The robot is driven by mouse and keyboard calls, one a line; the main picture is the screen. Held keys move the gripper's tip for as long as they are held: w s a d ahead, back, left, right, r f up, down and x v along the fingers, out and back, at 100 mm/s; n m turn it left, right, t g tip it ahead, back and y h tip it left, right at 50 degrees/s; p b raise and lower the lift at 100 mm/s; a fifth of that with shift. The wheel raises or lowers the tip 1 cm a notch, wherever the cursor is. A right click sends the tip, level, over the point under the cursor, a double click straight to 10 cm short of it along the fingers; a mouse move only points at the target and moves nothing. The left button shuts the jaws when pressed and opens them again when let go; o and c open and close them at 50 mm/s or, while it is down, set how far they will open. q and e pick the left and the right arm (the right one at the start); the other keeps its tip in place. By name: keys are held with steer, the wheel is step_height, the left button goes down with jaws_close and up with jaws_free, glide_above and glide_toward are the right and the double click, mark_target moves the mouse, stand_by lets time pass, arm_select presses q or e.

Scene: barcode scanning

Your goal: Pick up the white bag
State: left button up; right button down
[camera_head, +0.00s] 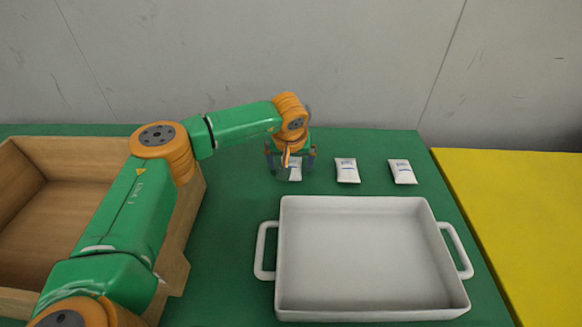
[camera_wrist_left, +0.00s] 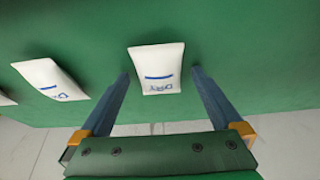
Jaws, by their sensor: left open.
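Several small white bags with blue print lie in a row on the green table. In the head view, the leftmost white bag (camera_head: 294,174) is partly hidden by my left gripper (camera_head: 290,172). The middle white bag (camera_head: 347,170) and the right white bag (camera_head: 402,171) lie apart from it. In the left wrist view, one white bag (camera_wrist_left: 157,72) lies between the two open blue fingers of my left gripper (camera_wrist_left: 160,75), with a gap on each side. A second white bag (camera_wrist_left: 50,80) lies to its left. My right gripper is not in view.
A large white tray with side handles (camera_head: 283,250) stands in front of the bags. A wooden box (camera_head: 185,215) stands at the left of the green table (camera_head: 228,235). A yellow surface (camera_head: 520,200) lies at the right, and a grey wall (camera_head: 300,60) is behind.

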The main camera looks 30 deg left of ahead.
arm_select(q)
steer(key=shift+r, duration=0.1)
steer(key=c, duration=1.5)
steer(key=shift+o, duration=0.2)
steer(key=shift+r, duration=0.1)
